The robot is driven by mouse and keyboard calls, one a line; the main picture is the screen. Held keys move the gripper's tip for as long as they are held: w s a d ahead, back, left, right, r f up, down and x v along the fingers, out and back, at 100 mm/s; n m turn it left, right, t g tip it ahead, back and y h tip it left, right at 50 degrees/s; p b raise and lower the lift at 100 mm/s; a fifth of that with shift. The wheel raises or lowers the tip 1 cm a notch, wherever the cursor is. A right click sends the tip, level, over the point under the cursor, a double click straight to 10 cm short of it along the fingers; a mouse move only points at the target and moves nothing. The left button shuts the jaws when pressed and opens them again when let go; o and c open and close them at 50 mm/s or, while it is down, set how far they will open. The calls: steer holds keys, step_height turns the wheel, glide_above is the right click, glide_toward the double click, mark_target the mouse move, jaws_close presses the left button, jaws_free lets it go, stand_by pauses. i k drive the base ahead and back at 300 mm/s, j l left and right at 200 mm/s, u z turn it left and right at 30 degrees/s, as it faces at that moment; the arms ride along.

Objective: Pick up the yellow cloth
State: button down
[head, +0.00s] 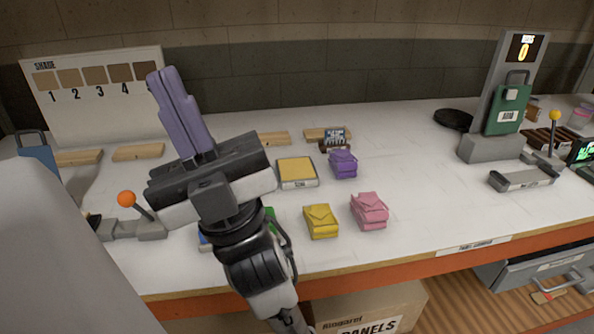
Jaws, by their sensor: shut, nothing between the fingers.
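The yellow cloth (321,221) is a small folded bundle lying on the white worktop near its front edge, in the middle of the head view. My gripper (166,76) has long lavender fingers, pressed together and empty. It points up and to the left in the picture, over the left part of the worktop. The cloth is to the right of my gripper's body and apart from it. My arm does not cover the cloth.
A pink cloth (369,210) lies just right of the yellow one. A purple cloth (343,164) and a yellow-topped box (297,172) are behind. My arm partly hides green and blue items. An orange-knobbed lever (126,199) stands left. The worktop's right middle is clear.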

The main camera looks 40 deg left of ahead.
mark_target(322, 224)
steer(key=u, duration=2)
steer(key=z, duration=1.1)
steer(key=k+j+z, duration=0.45)
steer(key=j, duration=0.15)
steer(key=i, duration=0.1)
